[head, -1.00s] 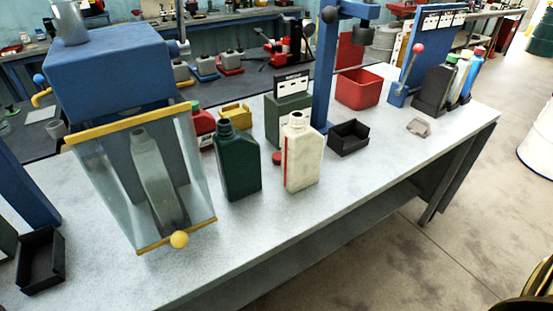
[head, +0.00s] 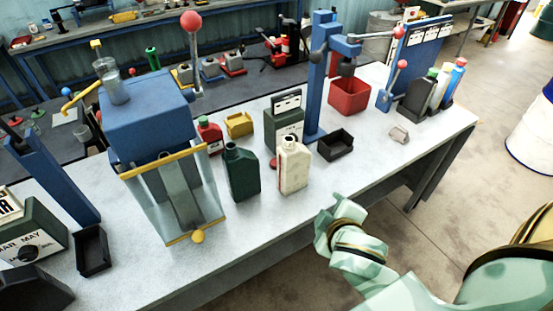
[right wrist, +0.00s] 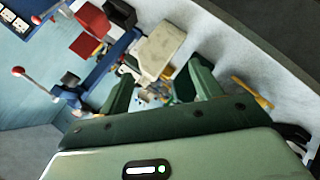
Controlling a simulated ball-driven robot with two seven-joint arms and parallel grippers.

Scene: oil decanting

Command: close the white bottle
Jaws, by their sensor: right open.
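The white bottle (head: 293,172) stands upright on the workbench, right of a dark green bottle (head: 242,174). Its neck is uncovered on top. A small red cap-like piece (head: 272,163) lies on the bench just left of the white bottle, partly hidden. My right gripper (head: 324,222) is in front of the bench's near edge, apart from the bottle. In the right wrist view its two green fingers (right wrist: 158,85) are spread with nothing held between them, and the white bottle (right wrist: 160,48) shows beyond them. My left gripper is not in view.
A glass-fronted blue unit with a yellow-edged frame (head: 160,160) stands left of the bottles. A black tray (head: 335,145), blue post (head: 318,80) and red bin (head: 349,97) stand behind and to the right. The bench top in front of the bottles is free.

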